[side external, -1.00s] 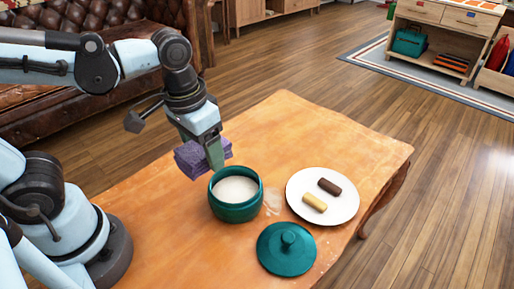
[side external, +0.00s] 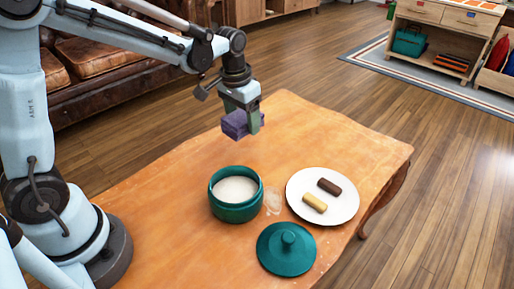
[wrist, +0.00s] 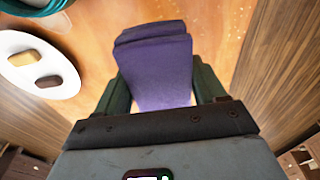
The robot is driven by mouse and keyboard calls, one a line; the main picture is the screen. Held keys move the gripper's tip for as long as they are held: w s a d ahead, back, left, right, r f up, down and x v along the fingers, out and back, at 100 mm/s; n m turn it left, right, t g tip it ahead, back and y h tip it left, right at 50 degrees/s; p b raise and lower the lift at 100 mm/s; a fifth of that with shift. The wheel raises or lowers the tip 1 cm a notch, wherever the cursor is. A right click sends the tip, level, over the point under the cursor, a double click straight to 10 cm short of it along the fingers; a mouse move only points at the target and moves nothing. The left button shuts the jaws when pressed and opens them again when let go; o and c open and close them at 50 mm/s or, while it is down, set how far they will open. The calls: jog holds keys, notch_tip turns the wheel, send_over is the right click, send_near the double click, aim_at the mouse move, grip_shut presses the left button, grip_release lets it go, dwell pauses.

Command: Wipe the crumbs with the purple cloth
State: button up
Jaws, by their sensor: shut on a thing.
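The purple cloth (side external: 235,124) is a folded block held between the fingers of my gripper (side external: 254,124), raised above the back part of the table. In the wrist view the cloth (wrist: 158,65) fills the space between the two green fingers of my gripper (wrist: 160,85). A pale, powdery patch of crumbs (side external: 273,201) lies on the table between the teal pot and the white plate. Light specks (wrist: 232,22) also show on the table in the wrist view, beyond the cloth. The cloth is apart from the pale patch.
A teal pot (side external: 235,211) with white contents stands open on the table (side external: 160,205). Its teal lid (side external: 286,253) lies in front. A white plate (side external: 340,208) holds a dark brown bar (side external: 329,186) and a yellow bar (side external: 314,202). The table's left part is clear.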

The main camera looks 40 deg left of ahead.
aim_at(233, 121)
jog(key=shift+f, duration=2.95)
notch_tip(233, 121, down, 2)
jog(key=shift+a+f, duration=0.1)
jog(key=shift+a, duration=0.85)
jog(key=shift+c, duration=0.4)
jog(key=shift+a, duration=3)
jog(key=shift+d, duration=4)
jog(key=shift+s+r, duration=0.2)
jog(key=shift+s, duration=1.25)
jog(key=shift+a+f, duration=0.1)
jog(key=shift+a, duration=3.75)
jog(key=shift+d, duration=3.85)
jog(key=shift+r, duration=4.15)
